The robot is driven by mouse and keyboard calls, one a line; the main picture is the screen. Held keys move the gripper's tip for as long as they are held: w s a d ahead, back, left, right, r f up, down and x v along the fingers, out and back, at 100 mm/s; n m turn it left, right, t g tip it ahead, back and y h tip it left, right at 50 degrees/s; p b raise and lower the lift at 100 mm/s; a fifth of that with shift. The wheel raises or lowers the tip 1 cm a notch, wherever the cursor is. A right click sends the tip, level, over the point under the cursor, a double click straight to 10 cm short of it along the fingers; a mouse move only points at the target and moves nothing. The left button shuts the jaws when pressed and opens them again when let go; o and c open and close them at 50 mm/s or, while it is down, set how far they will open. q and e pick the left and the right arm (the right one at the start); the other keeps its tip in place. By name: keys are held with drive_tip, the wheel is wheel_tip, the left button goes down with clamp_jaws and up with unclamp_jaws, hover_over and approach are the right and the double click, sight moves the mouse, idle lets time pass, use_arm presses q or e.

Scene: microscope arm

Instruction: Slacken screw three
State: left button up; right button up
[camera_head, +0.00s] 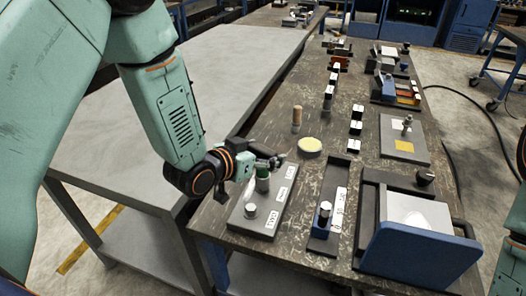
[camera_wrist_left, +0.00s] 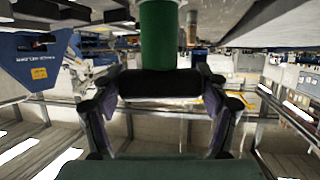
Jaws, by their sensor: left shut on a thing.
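A grey block (camera_head: 237,217) with white labels lies near the table's front left edge. A bare silver screw (camera_head: 250,211) stands upright at its near end. Behind it stands a green cylinder (camera_head: 263,171) on a silver base. My left gripper (camera_head: 268,161) is at the green cylinder and shut on it. In the left wrist view the green cylinder (camera_wrist_left: 160,35) runs down between my left gripper's fingers (camera_wrist_left: 160,85). The block's far end is partly hidden by my gripper, and I cannot read the label numbers. My right gripper is not in view.
A copper-topped peg (camera_head: 297,117) and a pale yellow disc (camera_head: 310,146) stand behind the block. Pale bench space (camera_head: 228,85) lies to the left.

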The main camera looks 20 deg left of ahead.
use_arm(q)
drive_tip(key=shift+f+b, duration=0.5)
drive_tip(key=shift+f, duration=0.3)
idle(0.4)
drive_tip(key=shift+n+y, duration=0.4)
drive_tip(key=shift+d+n+t+y, duration=0.1)
drive_tip(key=shift+n+t+y, duration=0.2)
drive_tip(key=shift+n+y, duration=0.6)
drive_tip(key=shift+w+r+n+y+p, duration=0.1)
drive_tip(key=shift+w+n+y+p, duration=0.05)
drive_tip(key=shift+n+y+p, duration=0.65)
